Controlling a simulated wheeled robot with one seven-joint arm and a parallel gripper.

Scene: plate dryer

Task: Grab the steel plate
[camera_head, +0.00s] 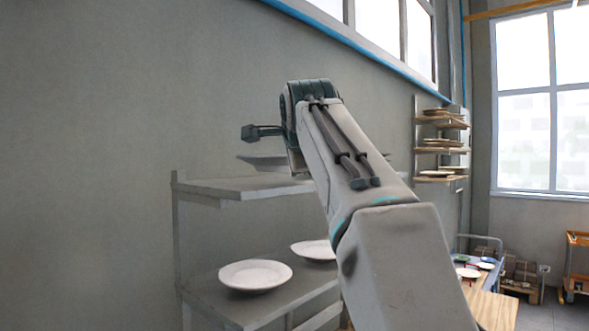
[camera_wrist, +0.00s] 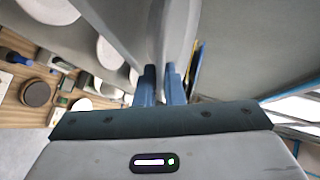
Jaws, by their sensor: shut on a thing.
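The steel plate (camera_head: 262,160) shows as a thin grey disc at the upper shelf in the head view, its right part hidden behind my arm. In the wrist view the grey plate (camera_wrist: 172,35) stretches upward from between the blue fingers. My gripper (camera_wrist: 161,72) is shut on the plate's near edge, with one finger on each face. In the head view the fingers are hidden by my own arm. I cannot tell whether the plate touches the shelf.
The upper grey shelf (camera_head: 240,187) is under the plate. The lower shelf (camera_head: 225,301) holds a white plate (camera_head: 255,275) and another white plate (camera_head: 314,250). A grey wall (camera_head: 90,150) stands close behind. Wooden wall shelves (camera_head: 441,152) with plates are at the right.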

